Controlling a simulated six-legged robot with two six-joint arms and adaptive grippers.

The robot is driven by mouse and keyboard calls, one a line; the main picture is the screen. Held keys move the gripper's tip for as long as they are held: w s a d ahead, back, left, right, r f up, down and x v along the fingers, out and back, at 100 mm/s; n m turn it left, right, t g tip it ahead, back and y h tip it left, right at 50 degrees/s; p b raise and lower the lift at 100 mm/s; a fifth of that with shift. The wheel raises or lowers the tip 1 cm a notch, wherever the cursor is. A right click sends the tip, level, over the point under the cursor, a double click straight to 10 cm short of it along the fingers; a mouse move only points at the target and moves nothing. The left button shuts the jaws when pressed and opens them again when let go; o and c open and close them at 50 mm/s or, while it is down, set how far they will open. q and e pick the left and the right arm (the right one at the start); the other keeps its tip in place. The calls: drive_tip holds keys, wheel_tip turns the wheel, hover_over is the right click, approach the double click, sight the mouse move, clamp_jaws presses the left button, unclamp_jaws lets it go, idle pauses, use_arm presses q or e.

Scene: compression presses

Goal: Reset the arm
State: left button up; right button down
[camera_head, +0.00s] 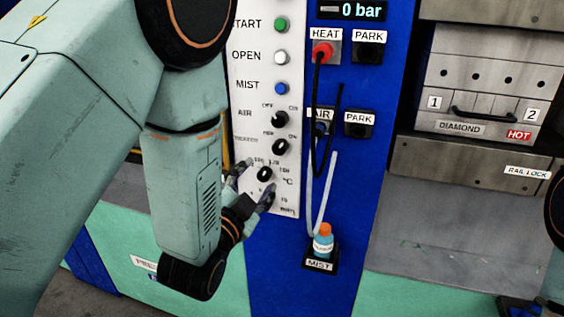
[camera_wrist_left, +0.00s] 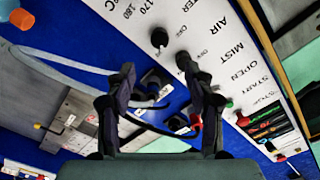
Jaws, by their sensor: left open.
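My left arm comes in from the left in the head view and covers much of that side. Its gripper (camera_head: 255,183) is in front of the lower part of the white control panel (camera_head: 256,204), by the temperature knob (camera_head: 264,174). The left gripper is open; in the left wrist view its two dark fingers (camera_wrist_left: 162,80) stand apart with nothing held between them. Whether a finger touches the panel or knob I cannot tell. At the right edge of the head view, part of my right arm and a dark piece of its gripper (camera_head: 520,306) show; its fingers are mostly cut off.
Heater and air knobs (camera_head: 280,132) and START, OPEN and MIST buttons sit above. A red plug (camera_head: 322,52) is in the HEAT socket, its cable hanging down. A blue, orange-capped bottle (camera_head: 323,241) stands on the MIST holder. A press block (camera_head: 480,90) is at right.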

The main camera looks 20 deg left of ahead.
use_arm(q)
drive_tip(key=s+a+f+n+g+b, duration=0.1)
drive_tip(key=s+f+n+g+b, duration=0.3)
drive_tip(key=f, duration=0.8)
drive_tip(key=s+a+f+n+g, duration=0.1)
drive_tip(key=s+f+n+g, duration=0.35)
drive_tip(key=f, duration=0.65)
drive_tip(key=s+a+f+n+g+b, duration=0.1)
drive_tip(key=s+f+g+b, duration=0.8)
drive_tip(key=s+f, duration=1.4)
drive_tip(key=s, duration=0.3)
drive_tip(key=shift+s+y, duration=0.2)
drive_tip(key=shift+y, duration=0.1)
